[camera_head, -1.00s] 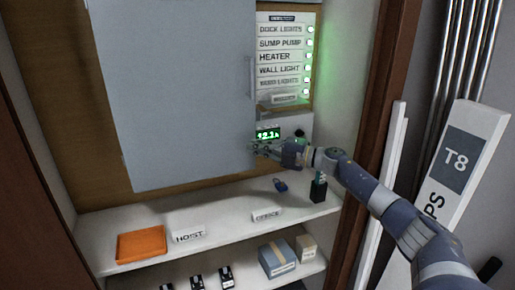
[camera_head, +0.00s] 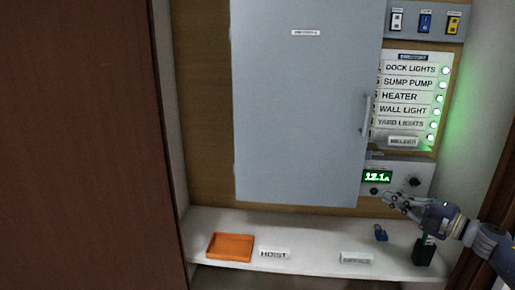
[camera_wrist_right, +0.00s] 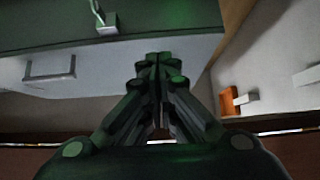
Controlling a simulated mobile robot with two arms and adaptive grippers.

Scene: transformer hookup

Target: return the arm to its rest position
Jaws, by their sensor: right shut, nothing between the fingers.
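My right gripper (camera_head: 398,203) reaches in from the right in the head view, just in front of the lower part of the meter panel (camera_head: 424,172) with its green display. I cannot tell from the pictures whether it touches the panel. In the right wrist view my right gripper (camera_wrist_right: 160,60) is shut, its fingers together with nothing between them. My left gripper is not in view.
A large grey cabinet door (camera_head: 300,110) is at the middle. A brown panel (camera_head: 80,140) stands at left.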

